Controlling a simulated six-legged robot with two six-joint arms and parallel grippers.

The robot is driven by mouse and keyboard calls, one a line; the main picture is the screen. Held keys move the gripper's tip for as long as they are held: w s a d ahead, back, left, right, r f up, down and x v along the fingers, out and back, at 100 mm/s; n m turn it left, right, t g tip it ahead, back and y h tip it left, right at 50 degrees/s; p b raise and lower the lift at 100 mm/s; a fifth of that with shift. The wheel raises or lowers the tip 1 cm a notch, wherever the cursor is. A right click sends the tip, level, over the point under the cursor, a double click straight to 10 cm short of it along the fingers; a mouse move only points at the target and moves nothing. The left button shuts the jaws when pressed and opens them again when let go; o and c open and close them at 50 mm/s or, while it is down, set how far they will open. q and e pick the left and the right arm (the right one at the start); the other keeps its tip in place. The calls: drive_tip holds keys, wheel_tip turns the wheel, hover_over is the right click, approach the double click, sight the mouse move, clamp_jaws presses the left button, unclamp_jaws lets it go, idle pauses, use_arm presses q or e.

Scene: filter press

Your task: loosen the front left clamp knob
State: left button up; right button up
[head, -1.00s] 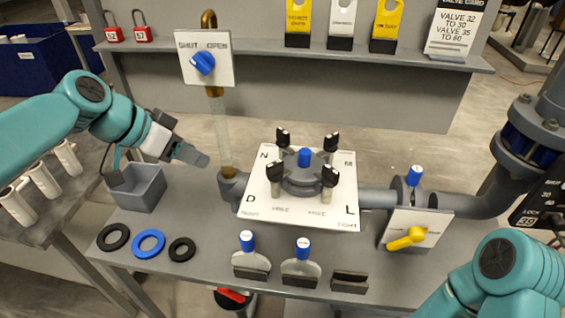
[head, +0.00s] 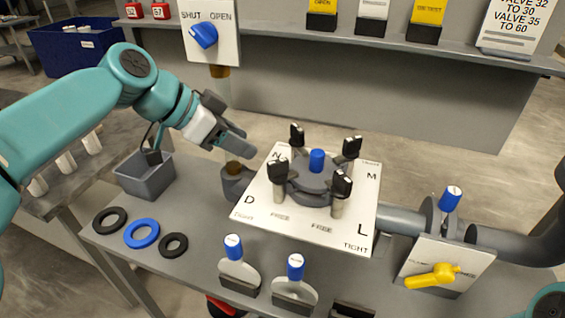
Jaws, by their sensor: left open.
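The filter press (head: 318,181) is a round grey housing with a blue knob on top, standing on a white lettered plate (head: 258,212). Black clamp knobs stand around it. The front left clamp knob (head: 277,172) is upright on a metal post, near the plate's D corner. My left gripper (head: 240,143) is to the left of the press and above the plate's left corner. It is open, empty and apart from the knob. Only a piece of my right arm shows at the bottom right corner; its gripper is out of view.
A grey bin (head: 145,178) and several rings, one of them blue (head: 141,233), lie at the left of the bench. A blue valve handle (head: 204,35) hangs above. A yellow lever (head: 433,276) is at the right. Blue-topped holders (head: 238,270) stand at the front.

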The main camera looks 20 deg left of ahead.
sight(276, 162)
use_arm(q)
drive_tip(key=x, duration=1)
drive_tip(key=shift+d+f, duration=0.2)
drive_tip(key=shift+f, duration=0.05)
drive_tip(key=shift+w+f, duration=0.2)
drive_tip(key=shift+f, duration=0.05)
drive_tip(key=shift+s+d, duration=0.1)
drive_tip(key=shift+c, duration=0.3)
clamp_jaws()
